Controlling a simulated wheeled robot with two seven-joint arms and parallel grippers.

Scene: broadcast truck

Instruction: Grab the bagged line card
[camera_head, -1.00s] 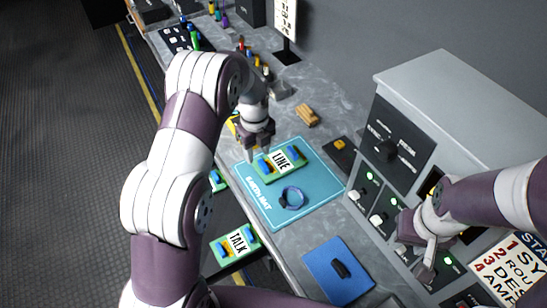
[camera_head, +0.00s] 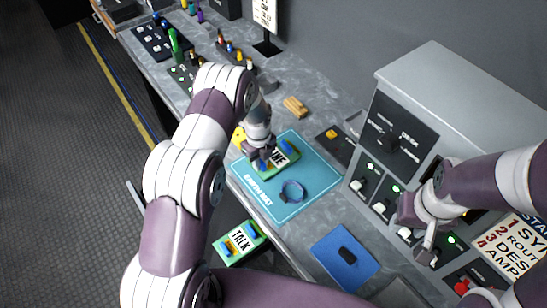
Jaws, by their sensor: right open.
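The line card (camera_head: 289,149) is a green card with blue and yellow parts and a white label ending in "INE". It lies on the light blue earth mat (camera_head: 318,178). My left gripper (camera_head: 262,164) is down at the card's left end and covers part of it and its label. Whether its fingers are closed on the card cannot be told. I cannot make out a bag around the card. My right gripper (camera_head: 427,243) is open in front of the grey console's switches, apart from the card.
A blue wrist strap (camera_head: 292,191) lies on the mat. A similar card marked "TALK" (camera_head: 240,243) is below the desk's front edge. A blue pad (camera_head: 345,258) with a black item lies nearer. The grey console (camera_head: 455,105) stands right; a wooden piece (camera_head: 295,107) lies behind the mat.

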